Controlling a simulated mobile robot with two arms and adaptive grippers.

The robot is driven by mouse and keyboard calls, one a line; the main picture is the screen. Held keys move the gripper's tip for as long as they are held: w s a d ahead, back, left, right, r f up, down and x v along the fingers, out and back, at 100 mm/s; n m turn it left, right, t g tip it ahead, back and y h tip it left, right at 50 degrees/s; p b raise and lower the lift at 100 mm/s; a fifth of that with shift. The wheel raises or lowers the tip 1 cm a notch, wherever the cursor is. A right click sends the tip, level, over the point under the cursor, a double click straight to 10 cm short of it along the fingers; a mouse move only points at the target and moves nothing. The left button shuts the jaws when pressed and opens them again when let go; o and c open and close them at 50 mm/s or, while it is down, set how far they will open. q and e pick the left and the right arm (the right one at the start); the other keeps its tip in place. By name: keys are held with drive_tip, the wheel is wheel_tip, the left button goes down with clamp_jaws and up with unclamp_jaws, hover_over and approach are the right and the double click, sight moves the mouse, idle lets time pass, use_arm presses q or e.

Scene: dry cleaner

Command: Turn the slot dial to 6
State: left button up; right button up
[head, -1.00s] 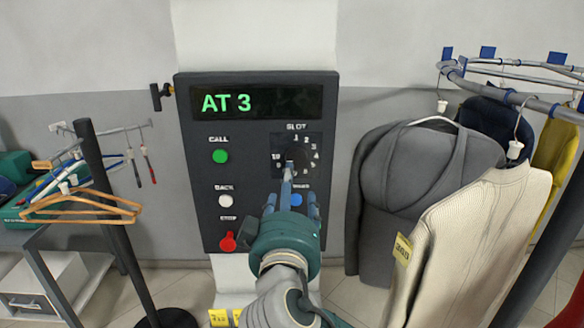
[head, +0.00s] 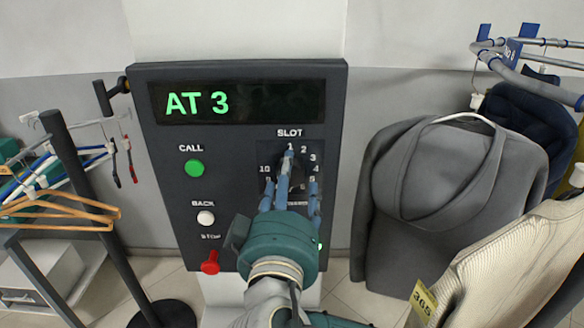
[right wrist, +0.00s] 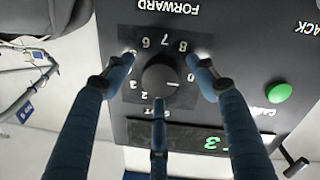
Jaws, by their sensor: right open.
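The slot dial (head: 298,178) is a round black knob on the dark control panel (head: 160,140), ringed by white numbers and mostly hidden by my fingers in the head view. In the right wrist view the dial (right wrist: 160,82) shows upside down; its light mark points to picture right, toward about 10. The green display (head: 225,102) reads AT 3. My right gripper (head: 292,183) is in front of the dial, open. In the right wrist view its three fingers (right wrist: 161,76) are spread around the knob, with visible gaps to it. My left gripper is not in view.
The panel has a green CALL button (head: 194,168), a white BACK button (head: 206,218) and a red STOP button (head: 210,262). The forward button is mostly hidden. A grey garment (head: 425,190) and a cream one (head: 505,255) hang right; wooden hangers (head: 62,212) hang left.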

drive_tip(key=shift+w, duration=0.1)
drive_tip(key=shift+s+r, duration=0.15)
drive_tip(key=shift+s, duration=0.15)
drive_tip(key=c, duration=1.1)
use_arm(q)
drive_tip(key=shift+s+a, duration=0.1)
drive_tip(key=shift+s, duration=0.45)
use_arm(e)
drive_tip(key=shift+c, duration=0.3)
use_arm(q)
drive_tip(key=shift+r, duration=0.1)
use_arm(e)
drive_tip(key=shift+n, duration=0.3)
